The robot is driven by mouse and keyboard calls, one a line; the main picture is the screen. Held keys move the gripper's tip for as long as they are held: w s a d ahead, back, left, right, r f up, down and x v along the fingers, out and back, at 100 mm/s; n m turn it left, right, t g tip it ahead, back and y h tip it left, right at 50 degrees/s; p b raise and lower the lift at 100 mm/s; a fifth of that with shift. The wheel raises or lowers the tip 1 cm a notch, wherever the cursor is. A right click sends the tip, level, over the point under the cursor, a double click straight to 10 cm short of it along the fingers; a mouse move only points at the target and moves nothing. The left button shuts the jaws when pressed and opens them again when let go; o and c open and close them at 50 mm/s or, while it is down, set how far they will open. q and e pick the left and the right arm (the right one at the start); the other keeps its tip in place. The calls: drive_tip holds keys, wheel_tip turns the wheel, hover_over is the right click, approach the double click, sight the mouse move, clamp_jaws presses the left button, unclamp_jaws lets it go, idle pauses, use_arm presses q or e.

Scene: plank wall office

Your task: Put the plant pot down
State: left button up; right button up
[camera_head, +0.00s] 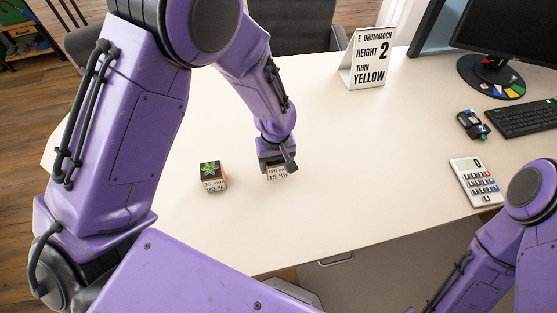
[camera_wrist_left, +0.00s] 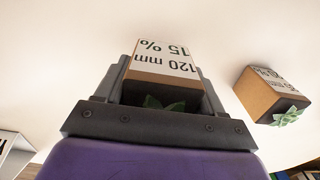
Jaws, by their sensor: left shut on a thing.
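A small square plant pot (camera_head: 278,173) with a white label is in my left gripper (camera_head: 277,163), over the middle of the desk. The wrist view shows the same pot (camera_wrist_left: 165,57), with a label reading 120 mm and 15 %, between the fingers of my left gripper (camera_wrist_left: 155,92), and green leaves near the palm. I cannot tell whether its base touches the desk. A second labelled pot (camera_head: 214,184) with a green plant stands on the desk to the left; it also shows in the wrist view (camera_wrist_left: 262,94). My right gripper is out of view.
A sign (camera_head: 367,60) reading "E. Drummoch, height 2, turn yellow" stands at the back. A calculator (camera_head: 475,182), a small dark item (camera_head: 472,124), a keyboard (camera_head: 525,118) and a monitor (camera_head: 510,35) are to the right. The desk (camera_head: 370,140) is clear between held pot and calculator.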

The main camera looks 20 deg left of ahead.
sight(275, 170)
use_arm(q)
wheel_tip(275, 170, down, 3)
drive_tip(key=shift+s+a+f+p, duration=0.1)
drive_tip(key=shift+s+f+p, duration=0.05)
drive_tip(key=shift+p, duration=0.3)
drive_tip(key=shift+w+f, duration=0.25)
drive_tip(key=o, duration=1.3)
drive_tip(key=shift+s, duration=0.15)
drive_tip(key=shift+r, duration=0.15)
drive_tip(key=shift+r, duration=0.35)
wheel_tip(275, 170, up, 11)
drive_tip(key=shift+r+b, duration=0.2)
drive_tip(key=shift+b, duration=0.25)
